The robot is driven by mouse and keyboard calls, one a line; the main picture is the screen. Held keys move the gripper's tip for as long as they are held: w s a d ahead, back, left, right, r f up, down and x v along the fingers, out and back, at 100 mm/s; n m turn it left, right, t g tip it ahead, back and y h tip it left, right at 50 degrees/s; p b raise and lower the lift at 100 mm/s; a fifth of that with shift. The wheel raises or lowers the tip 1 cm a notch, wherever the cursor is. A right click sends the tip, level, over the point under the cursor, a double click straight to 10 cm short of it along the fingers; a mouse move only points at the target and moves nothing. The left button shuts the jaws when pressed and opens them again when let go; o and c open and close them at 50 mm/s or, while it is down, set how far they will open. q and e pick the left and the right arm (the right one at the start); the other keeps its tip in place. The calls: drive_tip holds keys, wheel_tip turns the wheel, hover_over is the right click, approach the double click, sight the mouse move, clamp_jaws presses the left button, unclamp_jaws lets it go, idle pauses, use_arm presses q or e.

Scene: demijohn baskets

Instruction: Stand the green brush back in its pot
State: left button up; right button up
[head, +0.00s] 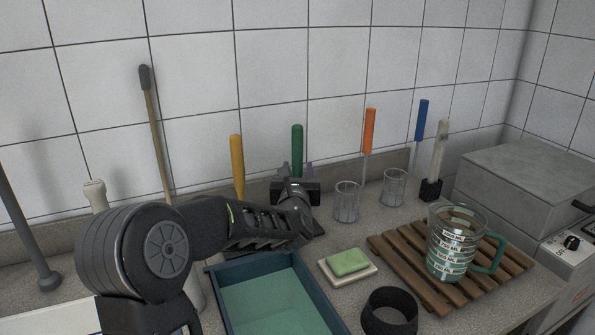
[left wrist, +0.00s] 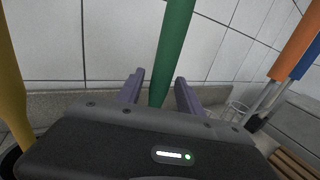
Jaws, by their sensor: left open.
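The green brush (head: 297,138) stands upright near the back wall, with its green handle showing above my left gripper (head: 296,170). Its lower part and any pot under it are hidden behind my gripper. In the left wrist view the green handle (left wrist: 173,50) runs between the two purple fingers of my left gripper (left wrist: 160,90). The fingers are open, with a gap visible on each side of the handle. I cannot tell whether the brush is in its pot. My right gripper is out of view.
A yellow-handled brush (head: 238,163) stands close on the left. Two glass beakers (head: 346,202) (head: 394,187) and an orange-handled brush (head: 369,131) stand to the right. In front are a blue tray (head: 322,300), a green sponge (head: 348,262), a black ring (head: 389,314) and a jug (head: 452,245) on a wooden rack (head: 399,268).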

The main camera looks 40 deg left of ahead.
use_arm(q)
drive_tip(key=shift+r+p, duration=0.2)
drive_tip(key=shift+p, duration=0.1)
drive_tip(key=shift+s+d+f, duration=0.15)
drive_tip(key=shift+s+d, duration=0.05)
drive_tip(key=shift+s, duration=0.1)
drive_tip(key=b+v, duration=0.3)
drive_tip(key=v, duration=0.8)
drive_tip(key=shift+d, duration=0.15)
drive_tip(key=shift+s, duration=0.15)
